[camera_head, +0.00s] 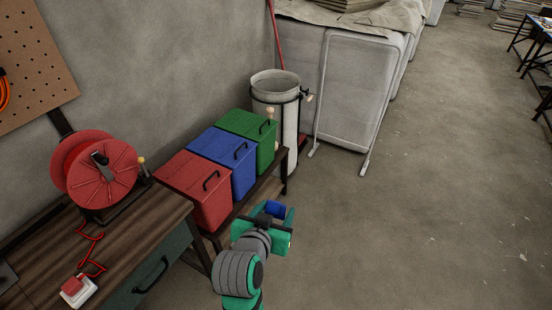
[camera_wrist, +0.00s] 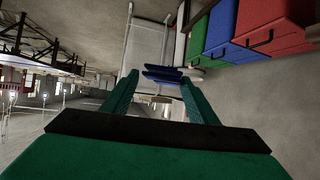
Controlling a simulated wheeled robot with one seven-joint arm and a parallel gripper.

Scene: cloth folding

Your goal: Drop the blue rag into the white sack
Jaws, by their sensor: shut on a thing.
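My gripper (camera_head: 277,213) is shut on the blue rag (camera_head: 275,206), low in the middle of the head view and in front of the row of bins. In the wrist view the rag (camera_wrist: 162,74) shows as a folded blue strip between the two green fingers of my gripper (camera_wrist: 160,84). The white sack (camera_head: 289,122) stands upright beyond the green bin, held in a dark ring frame with its round mouth open upward. The rag is well apart from the sack, nearer to me. The bottom of the sack is hidden from view.
A red bin (camera_head: 195,185), blue bin (camera_head: 222,155) and green bin (camera_head: 248,132), all lidded, stand on a dark bench beside the sack. A workbench with a red reel (camera_head: 100,175) is at left. A grey panel (camera_head: 355,90) stands behind.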

